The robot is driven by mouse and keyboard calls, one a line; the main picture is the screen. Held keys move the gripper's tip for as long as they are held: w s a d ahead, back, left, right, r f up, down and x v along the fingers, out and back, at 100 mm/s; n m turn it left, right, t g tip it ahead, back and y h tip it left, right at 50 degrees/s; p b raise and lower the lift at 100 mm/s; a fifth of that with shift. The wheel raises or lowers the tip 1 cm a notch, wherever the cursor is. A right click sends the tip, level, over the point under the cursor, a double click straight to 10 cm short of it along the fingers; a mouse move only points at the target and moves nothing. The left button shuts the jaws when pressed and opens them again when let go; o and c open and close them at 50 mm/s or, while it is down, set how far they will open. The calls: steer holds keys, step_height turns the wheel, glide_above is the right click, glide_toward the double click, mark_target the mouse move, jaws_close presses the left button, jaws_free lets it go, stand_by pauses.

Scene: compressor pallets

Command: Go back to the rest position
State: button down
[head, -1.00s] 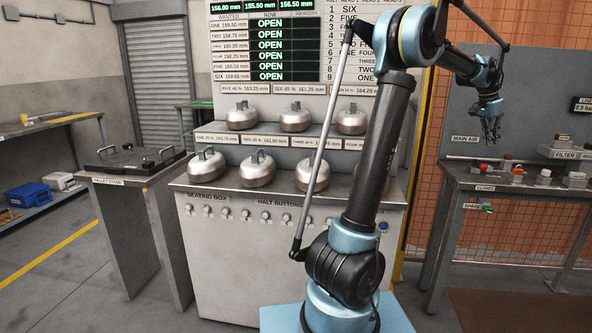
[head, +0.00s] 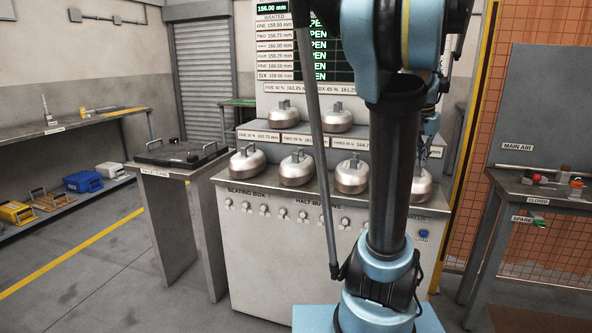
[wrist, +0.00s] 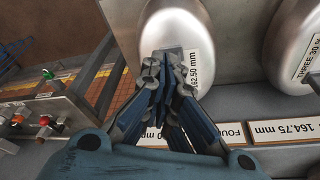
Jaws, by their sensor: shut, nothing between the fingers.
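My gripper (wrist: 165,92) shows in the wrist view with its fingers together and nothing between them. It points toward a rounded metal compressor body (wrist: 172,30) with a label reading about 162.50 mm, and it overlaps that body in the picture; I cannot tell whether they touch.
The seating box (head: 270,255) carries two rows of metal bodies (head: 297,168). A pallet stand (head: 165,172) with a dark pallet (head: 182,153) is left of it. A side bench (head: 545,190) is at the right. Clear floor (head: 90,285) lies at the left.

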steer(key=s+a+f+n+y, duration=0.2)
steer(key=s+a+f+n, duration=0.7)
steer(key=s+a+f, duration=1)
steer(key=a, duration=0.3)
steer(key=shift+a+f, duration=0.25)
steer(key=shift+d, duration=0.15)
